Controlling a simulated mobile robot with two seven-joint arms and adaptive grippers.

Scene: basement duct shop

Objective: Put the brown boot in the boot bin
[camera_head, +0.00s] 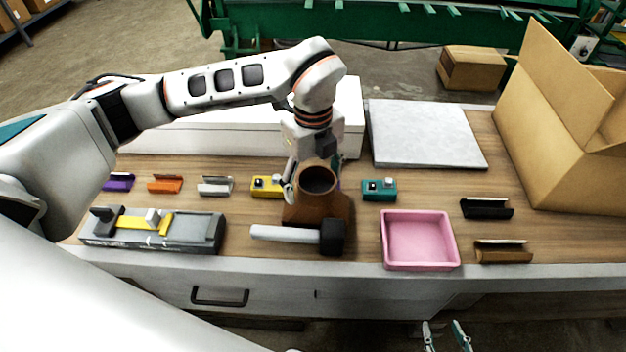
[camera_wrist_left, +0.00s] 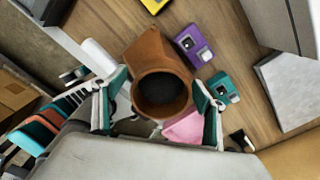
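The brown boot (camera_head: 318,207) stands on the bench with its round collar facing up. It also shows in the wrist view (camera_wrist_left: 155,50), with the dark collar opening toward the camera. My left gripper (camera_head: 312,182) is just above the boot, partly hiding it. In the wrist view its two fingers (camera_wrist_left: 158,105) are spread on either side of the collar, with small gaps visible. A pink open bin (camera_head: 420,240) sits empty to the right; no label shows, so I cannot confirm it is the boot bin. My right gripper (camera_head: 447,337) is at the bottom edge, fingers apart and empty.
A mallet (camera_head: 285,233) lies right in front of the boot. Teal (camera_head: 379,189) and yellow (camera_head: 267,186) devices flank it; a purple one (camera_wrist_left: 194,44) is close by. A grey slab (camera_head: 425,135) lies behind. A large cardboard box (camera_head: 555,120) stands far right.

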